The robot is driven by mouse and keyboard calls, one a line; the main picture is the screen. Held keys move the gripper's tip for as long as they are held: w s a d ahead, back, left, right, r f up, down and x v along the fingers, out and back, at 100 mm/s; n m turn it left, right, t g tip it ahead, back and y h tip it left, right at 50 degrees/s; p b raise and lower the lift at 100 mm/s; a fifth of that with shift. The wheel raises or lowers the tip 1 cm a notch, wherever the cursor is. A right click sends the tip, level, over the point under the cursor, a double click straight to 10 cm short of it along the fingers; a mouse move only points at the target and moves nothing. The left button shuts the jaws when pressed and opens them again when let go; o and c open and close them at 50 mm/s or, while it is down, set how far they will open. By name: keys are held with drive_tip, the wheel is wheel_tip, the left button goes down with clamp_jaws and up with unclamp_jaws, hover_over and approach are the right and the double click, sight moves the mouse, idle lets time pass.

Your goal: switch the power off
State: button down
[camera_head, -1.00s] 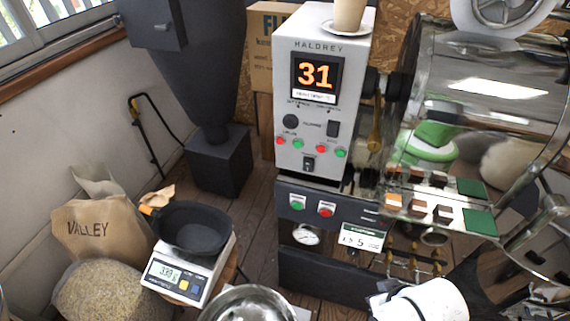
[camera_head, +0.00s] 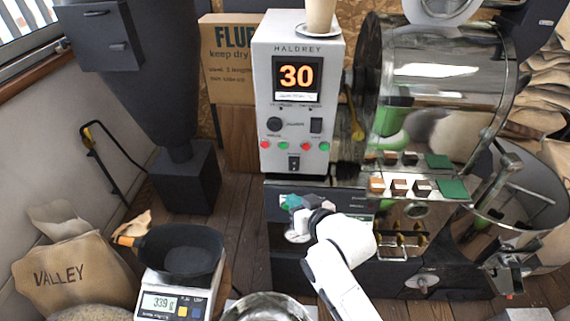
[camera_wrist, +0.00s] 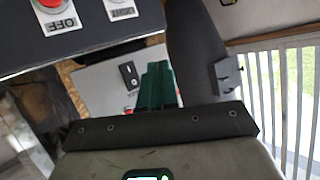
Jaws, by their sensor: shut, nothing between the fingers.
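The grey roaster control cabinet (camera_head: 262,100) stands in the middle of the head view, with an orange display (camera_head: 297,75) reading 30. In the wrist view, the red OFF button (camera_wrist: 46,4) on its dark panel is at the top left, upside down and cut by the frame edge. A second label plate, apparently START (camera_wrist: 120,9), is beside it. My gripper (camera_head: 294,203) is in front of the dark lower panel and hides its buttons in the head view. Its green fingers (camera_wrist: 155,86) are closed together and empty, apart from the OFF button in the wrist view.
A glossy drum (camera_head: 445,75) and a sample shelf (camera_head: 425,188) are right of the cabinet. A scale (camera_head: 172,303) with a black pan (camera_head: 180,250) and a metal bowl (camera_head: 268,308) stand in front. A cup (camera_head: 320,15) sits on the cabinet.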

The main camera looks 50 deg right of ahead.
sight(297, 170)
drive_tip(key=w+d+r+b, duration=0.1)
drive_tip(key=w+d, duration=0.4)
drive_tip(key=d, duration=0.2)
drive_tip(key=shift+w, duration=0.15)
idle(0.4)
drive_tip(key=shift+r, duration=0.1)
idle(1.9)
drive_tip(key=shift+w+d, duration=0.25)
drive_tip(key=shift+d, duration=0.05)
drive_tip(key=shift+w+d, duration=0.2)
drive_tip(key=shift+d, duration=0.05)
idle(0.6)
idle(0.4)
drive_tip(key=shift+s+a+p, duration=0.4)
drive_tip(key=shift+s+a, duration=0.05)
drive_tip(key=shift+a, duration=0.15)
drive_tip(key=shift+s+a+f+p, duration=0.2)
drive_tip(key=shift+s+a+p, duration=0.1)
drive_tip(key=shift+s+a, duration=0.6)
drive_tip(key=shift+s+a+f+p, duration=0.15)
drive_tip(key=shift+s+a+p, duration=0.15)
drive_tip(key=shift+s+a, duration=0.6)
